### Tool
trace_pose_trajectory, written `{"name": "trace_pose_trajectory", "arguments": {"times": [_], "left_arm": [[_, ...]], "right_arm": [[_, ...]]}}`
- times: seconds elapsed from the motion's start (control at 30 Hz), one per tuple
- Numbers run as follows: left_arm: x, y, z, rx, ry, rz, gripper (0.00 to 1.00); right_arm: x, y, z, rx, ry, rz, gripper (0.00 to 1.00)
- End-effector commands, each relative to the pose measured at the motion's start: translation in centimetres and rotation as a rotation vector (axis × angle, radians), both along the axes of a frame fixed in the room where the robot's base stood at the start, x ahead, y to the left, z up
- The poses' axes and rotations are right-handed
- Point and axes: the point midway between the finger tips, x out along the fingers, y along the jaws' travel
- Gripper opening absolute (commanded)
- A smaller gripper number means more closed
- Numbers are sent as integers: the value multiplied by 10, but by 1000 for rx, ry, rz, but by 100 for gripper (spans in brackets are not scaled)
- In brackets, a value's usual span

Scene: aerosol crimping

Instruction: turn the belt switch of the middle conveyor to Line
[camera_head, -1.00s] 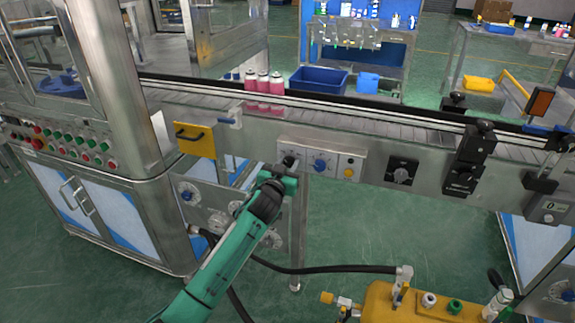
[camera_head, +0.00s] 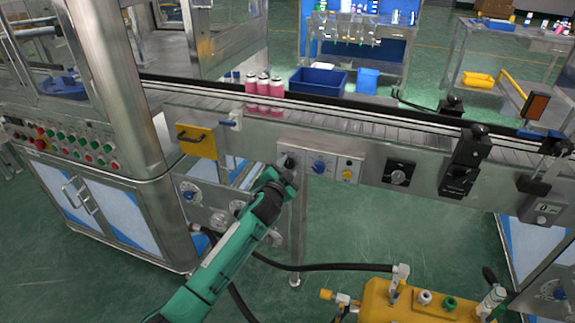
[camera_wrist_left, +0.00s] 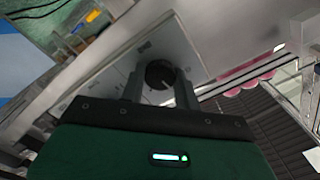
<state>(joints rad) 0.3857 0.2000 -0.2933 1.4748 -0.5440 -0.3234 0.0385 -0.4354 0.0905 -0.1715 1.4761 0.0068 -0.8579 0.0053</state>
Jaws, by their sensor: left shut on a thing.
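The conveyor's front carries a light control panel with a black belt switch knob (camera_head: 289,161) at its left end. A blue knob (camera_head: 319,167) sits to its right. My left gripper (camera_wrist_left: 160,84) is at the panel, its two fingers on either side of the black knob, which shows between the fingertips in the left wrist view (camera_wrist_left: 160,73). The fingers are shut on it. In the head view my wrist hides the fingers and part of the panel's lower left. The knob's markings are too small to read. My right gripper is out of view.
A yellow plate with a handle (camera_head: 197,140) is to the left. Another black knob (camera_head: 398,173) is to the right. A yellow machine (camera_head: 425,303) with a hose stands below right.

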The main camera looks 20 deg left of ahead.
Motion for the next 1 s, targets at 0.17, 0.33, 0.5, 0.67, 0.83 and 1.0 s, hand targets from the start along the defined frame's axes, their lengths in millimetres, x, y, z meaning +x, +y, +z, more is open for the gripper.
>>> {"name": "trace_pose_trajectory", "arguments": {"times": [0.17, 0.33, 0.5, 0.67, 0.83, 1.0], "left_arm": [[0, -1, 0, 75, -3, -1, 9], [0, -1, 0, 111, -4, -1, 9], [0, -1, 0, 122, -4, -1, 9], [0, -1, -1, 123, -4, -1, 9], [0, -1, -1, 122, -4, -1, 38], [0, -1, -1, 122, -3, -1, 54]], "right_arm": [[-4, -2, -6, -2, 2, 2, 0], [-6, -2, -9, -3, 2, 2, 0], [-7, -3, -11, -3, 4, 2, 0], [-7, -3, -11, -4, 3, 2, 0], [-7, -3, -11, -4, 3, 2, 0], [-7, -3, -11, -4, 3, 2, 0]]}}
